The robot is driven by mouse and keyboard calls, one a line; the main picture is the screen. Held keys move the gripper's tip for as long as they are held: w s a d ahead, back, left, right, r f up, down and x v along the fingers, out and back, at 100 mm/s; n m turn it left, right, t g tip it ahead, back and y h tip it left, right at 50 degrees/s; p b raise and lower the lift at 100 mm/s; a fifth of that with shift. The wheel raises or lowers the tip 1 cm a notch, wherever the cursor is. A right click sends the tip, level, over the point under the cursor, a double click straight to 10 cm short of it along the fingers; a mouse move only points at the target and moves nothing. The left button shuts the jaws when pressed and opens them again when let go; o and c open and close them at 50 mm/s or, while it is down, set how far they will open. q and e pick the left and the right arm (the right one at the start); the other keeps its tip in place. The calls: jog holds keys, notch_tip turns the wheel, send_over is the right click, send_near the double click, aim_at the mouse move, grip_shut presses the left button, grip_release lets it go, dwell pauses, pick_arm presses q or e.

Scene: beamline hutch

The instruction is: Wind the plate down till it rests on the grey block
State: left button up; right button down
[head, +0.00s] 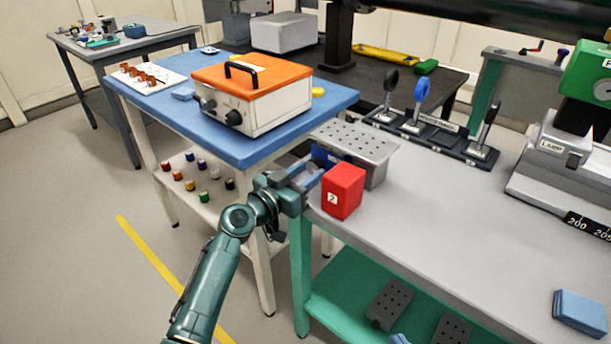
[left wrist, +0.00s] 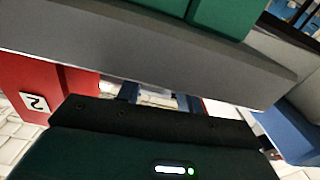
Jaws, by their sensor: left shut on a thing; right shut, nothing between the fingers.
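The perforated grey plate (head: 352,139) lies at the near left corner of the grey bench. A blue part (head: 323,157) shows under its left edge, and a grey side face shows under its right part. I cannot make out a separate grey block or any gap beneath the plate. My left gripper (head: 312,176) is at the bench's left edge, beside the plate and behind the red block. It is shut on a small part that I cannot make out. In the left wrist view my fingers (left wrist: 160,97) run behind a grey band. My right gripper is out of view.
The red block (head: 343,190), labelled 2, stands close by my left gripper; it also shows in the left wrist view (left wrist: 40,88). Three levers (head: 420,105) stand behind the plate. A blue table (head: 240,152) with an orange-lidded box (head: 250,95) is to the left.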

pick_arm(q)
jog(key=n, duration=0.3)
jog(key=shift+n, duration=0.4)
jog(key=shift+f, duration=0.1)
jog(key=o, duration=1)
